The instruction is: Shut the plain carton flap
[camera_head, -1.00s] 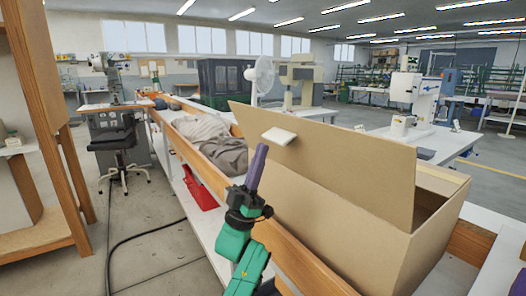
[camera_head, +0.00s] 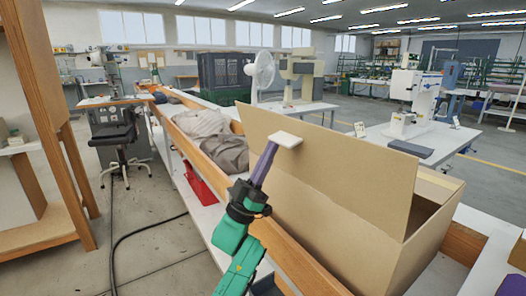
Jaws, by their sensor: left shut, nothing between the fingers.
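The plain brown carton (camera_head: 345,235) stands on the bench at the right, with an open top. Its long flap (camera_head: 345,165) stands up along the near side, leaning slightly, and hides much of the inside. A small white tab (camera_head: 287,139) sticks out from the flap's outer face near its upper left corner. My left gripper (camera_head: 270,150) is shut and empty, its purple fingers pointing up at the lower left edge of the tab. I cannot tell whether they touch it. My right gripper is not in view.
A wooden rail (camera_head: 280,248) runs along the bench front below the carton. Grey cloth (camera_head: 228,152) lies on the bench left of the carton, and a red bin (camera_head: 200,183) sits beneath. A wooden shelf frame (camera_head: 75,160) stands at far left. The floor between is mostly clear.

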